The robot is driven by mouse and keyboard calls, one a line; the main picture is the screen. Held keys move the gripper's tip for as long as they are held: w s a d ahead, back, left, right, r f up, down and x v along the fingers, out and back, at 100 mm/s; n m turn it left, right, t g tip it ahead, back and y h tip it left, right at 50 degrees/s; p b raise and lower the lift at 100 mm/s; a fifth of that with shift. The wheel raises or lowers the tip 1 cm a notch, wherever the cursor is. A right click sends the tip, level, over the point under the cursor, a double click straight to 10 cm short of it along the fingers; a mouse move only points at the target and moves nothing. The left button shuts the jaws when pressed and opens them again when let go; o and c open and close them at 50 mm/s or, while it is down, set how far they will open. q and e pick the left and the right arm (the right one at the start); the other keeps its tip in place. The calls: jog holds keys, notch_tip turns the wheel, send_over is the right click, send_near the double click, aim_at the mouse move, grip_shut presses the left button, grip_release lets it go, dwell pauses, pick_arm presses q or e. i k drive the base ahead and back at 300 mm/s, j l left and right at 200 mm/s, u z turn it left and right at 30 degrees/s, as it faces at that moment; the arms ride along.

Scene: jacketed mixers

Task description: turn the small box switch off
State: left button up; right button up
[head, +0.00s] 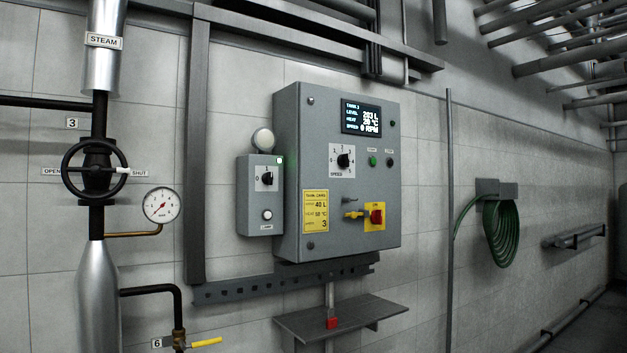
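The small grey box (260,215) is mounted on the wall, against the left side of a larger grey control cabinet (345,100). Its black rotary switch (267,178) sits on a white plate in the upper half of the box. The plate's marks are too small to read with certainty, so I cannot tell the exact switch position. A small light (279,160) at the box's upper right glows green. A pale round button or lamp (267,214) is near the bottom, above a small label. Neither of my grippers is in view.
The cabinet carries a lit display (361,119), a speed dial (342,160) and a red knob on yellow (376,216). A round lamp (263,139) tops the small box. A shelf (340,322) juts out below. A steam pipe with handwheel (95,170) stands left.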

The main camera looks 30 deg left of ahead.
aim_at(268, 178)
jog(key=i+j, duration=0.15)
jog(key=j, duration=0.25)
jog(key=i+j+z, duration=0.15)
jog(key=j, duration=0.3)
jog(key=i+j, duration=0.15)
jog(key=j, duration=0.25)
jog(key=z, duration=0.05)
